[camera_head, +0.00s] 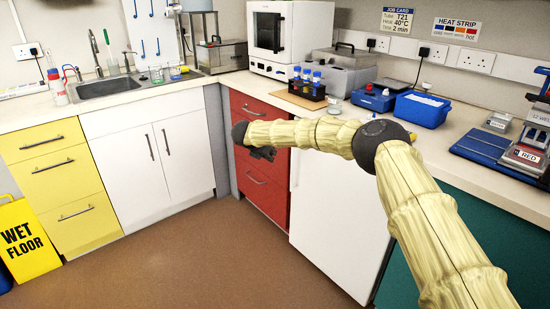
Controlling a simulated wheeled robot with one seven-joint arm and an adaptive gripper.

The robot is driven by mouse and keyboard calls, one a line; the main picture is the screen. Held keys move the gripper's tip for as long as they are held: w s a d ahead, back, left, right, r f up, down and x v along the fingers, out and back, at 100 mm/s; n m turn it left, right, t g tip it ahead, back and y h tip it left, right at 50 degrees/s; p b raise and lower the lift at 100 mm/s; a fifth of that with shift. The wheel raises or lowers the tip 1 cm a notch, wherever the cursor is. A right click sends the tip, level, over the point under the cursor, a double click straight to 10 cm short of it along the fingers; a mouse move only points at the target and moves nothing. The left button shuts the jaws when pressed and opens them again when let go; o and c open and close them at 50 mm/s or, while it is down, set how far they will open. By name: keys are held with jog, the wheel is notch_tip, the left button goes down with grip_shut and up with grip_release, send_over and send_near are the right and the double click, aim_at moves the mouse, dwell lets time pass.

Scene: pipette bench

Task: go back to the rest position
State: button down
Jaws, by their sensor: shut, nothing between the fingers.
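My arm, in a pale yellow ribbed cover with dark joints, reaches from the lower right to the middle of the head view. My gripper (262,153) is a small dark shape under the arm's far end, in front of the red drawers (262,187). It is shut and holds nothing. Its fingertips are small and partly hidden by the arm. The arm's far end hangs below bench-top height, apart from the things on the bench.
The pale worktop (215,85) runs round the corner. A yellow wet-floor sign (27,240) stands at the left. The brown floor (190,255) is clear.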

jog(key=s+a+f+n+t+y, duration=0.1)
jog(key=s+a+f+n+t, duration=0.15)
jog(key=s+f+n, duration=0.7)
jog(key=s+a+f+n+t+y, duration=0.1)
jog(key=s+a+f+n+y, duration=0.15)
jog(key=s+f+n, duration=0.75)
jog(key=s+d+f+n+g+y, duration=0.1)
jog(key=s+d+f+n+g, duration=0.15)
jog(key=s+f+n, duration=0.65)
jog(key=s+d+f+n+g+y, duration=0.1)
jog(key=s+d+f+n, duration=0.35)
jog(key=s, duration=0.85)
jog(key=s+d+n+g, duration=0.2)
jog(key=s+d+n, duration=0.15)
jog(key=s, duration=0.85)
jog(key=s+d+n+g, duration=0.3)
jog(key=s+d, duration=0.2)
jog(key=s, duration=0.6)
jog(key=s+d+n+g, duration=0.2)
jog(key=s+d+n, duration=0.25)
jog(key=s, duration=0.75)
notch_tip(320, 180, up, 14)
jog(key=m+p, duration=0.1)
jog(key=p, duration=1.3)
jog(key=shift+d+r, duration=0.2)
jog(key=shift+r, duration=0.05)
